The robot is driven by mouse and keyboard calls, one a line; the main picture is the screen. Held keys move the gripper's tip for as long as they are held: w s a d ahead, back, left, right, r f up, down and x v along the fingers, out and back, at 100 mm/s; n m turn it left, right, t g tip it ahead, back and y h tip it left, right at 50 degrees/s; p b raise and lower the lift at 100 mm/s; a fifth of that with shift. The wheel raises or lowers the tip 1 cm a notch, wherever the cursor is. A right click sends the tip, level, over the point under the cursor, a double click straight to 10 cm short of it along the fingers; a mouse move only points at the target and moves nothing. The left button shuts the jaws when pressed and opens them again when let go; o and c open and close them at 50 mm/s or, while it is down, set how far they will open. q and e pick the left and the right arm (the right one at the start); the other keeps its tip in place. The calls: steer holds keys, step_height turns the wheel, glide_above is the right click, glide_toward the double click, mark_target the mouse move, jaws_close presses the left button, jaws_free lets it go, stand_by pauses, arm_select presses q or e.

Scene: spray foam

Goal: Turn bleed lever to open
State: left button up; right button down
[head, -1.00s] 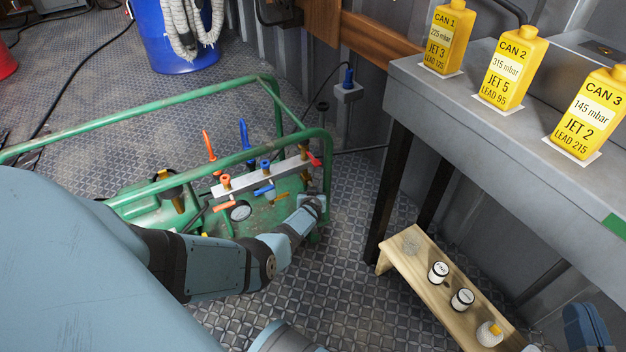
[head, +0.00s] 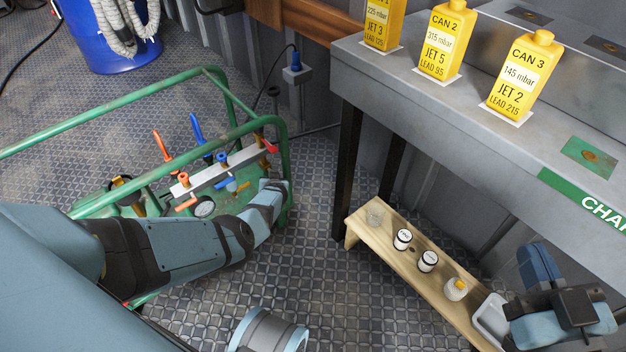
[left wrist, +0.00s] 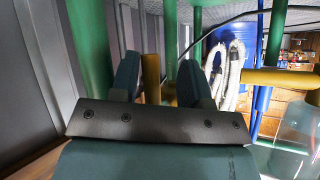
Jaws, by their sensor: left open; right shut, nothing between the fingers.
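A grey manifold bar (head: 214,176) sits on a green machine in a tube frame. I cannot tell which is the bleed lever. My left arm reaches to the bar's right end, and its fingers are hidden in the head view. In the left wrist view my left gripper (left wrist: 158,80) is open, with a yellow post (left wrist: 151,78) showing between its fingers. My right gripper (head: 537,262) is shut and empty at lower right.
The green frame rail (head: 180,160) crosses above the bar. A low wooden bench (head: 375,240) with small jars stands near my right gripper. A grey table (head: 450,110) holds yellow cans. Floor between machine and bench is clear.

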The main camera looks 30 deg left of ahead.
arm_select(q)
steer(key=s+d+r+m+g+p, duration=0.1)
steer(key=s+d+r+g+p, duration=0.1)
steer(key=s+d+r+p, duration=1.05)
steer(key=w+a+f+m+t+h, duration=0.15)
steer(key=w+m+t+h, duration=0.35)
steer(key=w, duration=0.8)
steer(key=d+f+m+g+h+b, duration=0.2)
steer(key=d+m, duration=0.3)
steer(key=m, duration=0.3)
steer(key=shift+d+f, duration=0.25)
steer(key=shift+f, duration=0.1)
steer(key=shift+w, duration=0.1)
